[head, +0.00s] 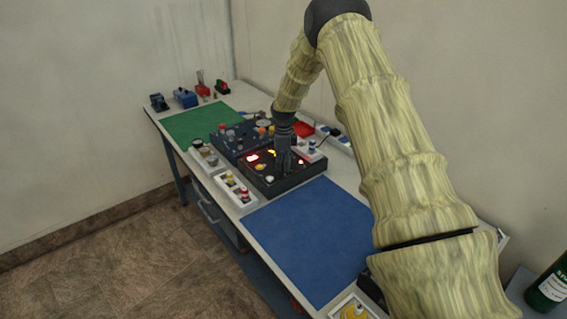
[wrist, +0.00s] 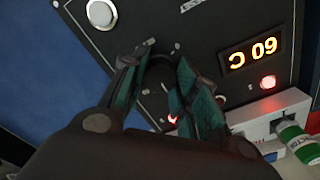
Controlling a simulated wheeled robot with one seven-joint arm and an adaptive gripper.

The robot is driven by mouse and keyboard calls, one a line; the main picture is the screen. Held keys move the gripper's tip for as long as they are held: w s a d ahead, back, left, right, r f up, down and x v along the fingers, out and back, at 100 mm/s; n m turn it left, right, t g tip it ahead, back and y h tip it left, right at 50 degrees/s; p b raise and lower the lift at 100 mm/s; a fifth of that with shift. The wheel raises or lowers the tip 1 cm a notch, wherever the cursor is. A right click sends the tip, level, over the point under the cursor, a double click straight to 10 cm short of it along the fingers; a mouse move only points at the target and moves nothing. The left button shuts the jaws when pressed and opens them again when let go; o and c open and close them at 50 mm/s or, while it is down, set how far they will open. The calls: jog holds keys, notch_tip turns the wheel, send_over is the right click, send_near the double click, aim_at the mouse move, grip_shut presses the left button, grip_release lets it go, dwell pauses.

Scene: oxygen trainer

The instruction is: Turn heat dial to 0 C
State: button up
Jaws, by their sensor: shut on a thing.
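The heat dial is a dark round knob (wrist: 160,72) on the black panel (wrist: 215,25), seen between my fingers in the wrist view. My gripper (wrist: 165,58) is shut on it, one finger on each side. The fingers cover much of the dial, and its pointer cannot be made out. An amber display (wrist: 252,52) on the panel appears upside down and seems to read 60 C. In the head view my gripper (head: 284,170) points down onto the black control box (head: 262,187), hiding the dial.
A lit red lamp (wrist: 267,82) and a silver round button (wrist: 101,14) are on the panel. A white holder (wrist: 260,115) with a green-banded item (wrist: 297,139) stands beside it. A blue mat (head: 310,240) lies clear in front; a green mat (head: 195,127) lies beyond.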

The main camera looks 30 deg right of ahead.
jog(key=n+b, duration=0.1)
jog(key=n, duration=0.5)
jog(key=shift+w+d+n+b, duration=0.1)
jog(key=shift+n+b, duration=0.2)
jog(key=shift+b, duration=0.1)
jog(key=n, duration=0.3)
jog(key=shift+n+b, duration=0.3)
jog(key=shift+b, duration=0.05)
jog(key=n, duration=0.3)
jog(key=shift+r+n, duration=0.1)
jog(key=shift+n, duration=0.3)
jog(key=n+b, duration=0.1)
jog(key=n, duration=0.4)
jog(key=shift+n, duration=2.4)
jog(key=o, duration=1)
